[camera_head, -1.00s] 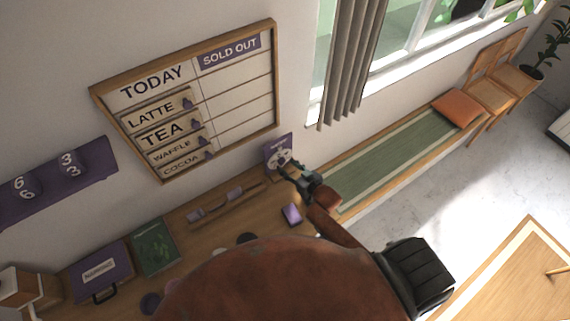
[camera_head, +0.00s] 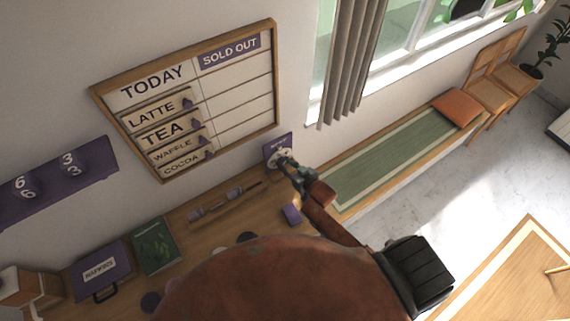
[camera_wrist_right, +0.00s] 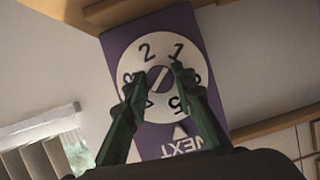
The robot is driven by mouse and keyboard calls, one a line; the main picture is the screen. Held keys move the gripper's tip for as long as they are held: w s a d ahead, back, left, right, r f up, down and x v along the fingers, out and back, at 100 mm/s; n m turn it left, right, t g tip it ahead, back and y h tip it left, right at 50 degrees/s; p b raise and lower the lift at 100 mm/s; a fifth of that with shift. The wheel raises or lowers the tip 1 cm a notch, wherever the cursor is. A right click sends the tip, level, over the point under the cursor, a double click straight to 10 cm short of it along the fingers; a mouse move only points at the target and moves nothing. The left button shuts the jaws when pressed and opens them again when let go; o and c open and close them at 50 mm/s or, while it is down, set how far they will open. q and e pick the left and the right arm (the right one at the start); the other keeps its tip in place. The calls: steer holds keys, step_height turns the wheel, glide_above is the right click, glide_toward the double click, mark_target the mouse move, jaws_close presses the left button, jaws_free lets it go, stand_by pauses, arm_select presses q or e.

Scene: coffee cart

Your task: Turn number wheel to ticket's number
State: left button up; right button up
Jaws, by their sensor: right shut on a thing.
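The number wheel (camera_wrist_right: 147,51) is a white disc with dark numerals on a purple stand (camera_wrist_right: 185,25). In the wrist view it appears upside down, with 2 and 1 at the top and 5 near the arrow above the word NEXT. In the head view the wheel (camera_head: 275,156) stands at the counter's back, partly behind my right gripper (camera_head: 284,163). My right gripper (camera_wrist_right: 158,76) is shut on the wheel's central knob (camera_wrist_right: 158,80), one fingertip on each side. My left gripper is out of view. I cannot make out a ticket with a readable number.
A small purple block (camera_head: 291,214) lies on the counter beside my right arm. A wooden rack (camera_head: 225,203), green book (camera_head: 155,245) and purple case (camera_head: 98,270) are to the left. A menu board (camera_head: 190,100) and a purple rail (camera_head: 60,185) with numbered discs hang on the wall.

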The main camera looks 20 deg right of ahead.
jaws_close()
steer(key=shift+m, duration=0.3)
steer(key=shift+d+m+y, duration=0.1)
steer(key=shift+m+y, duration=0.2)
steer(key=shift+y, duration=0.2)
steer(key=shift+m+y, duration=0.3)
steer(key=shift+m, duration=0.3)
steer(key=shift+d+f+m+y+b, duration=0.15)
steer(key=shift+f+m+y+b, duration=0.1)
steer(key=shift+m+y+b, duration=0.55)
steer(key=m+y+b, duration=0.1)
steer(key=m+b, duration=0.1)
steer(key=b, duration=0.2)
steer(key=m+t+y+b, duration=0.1)
steer(key=m+b, duration=0.2)
steer(key=b, duration=0.1)
steer(key=shift+f+b, duration=0.2)
steer(key=shift+b, duration=0.1)
steer(key=shift+r+m+y+b, duration=0.15)
steer(key=shift+m+y+b, duration=0.15)
steer(key=shift+m+b, duration=0.55)
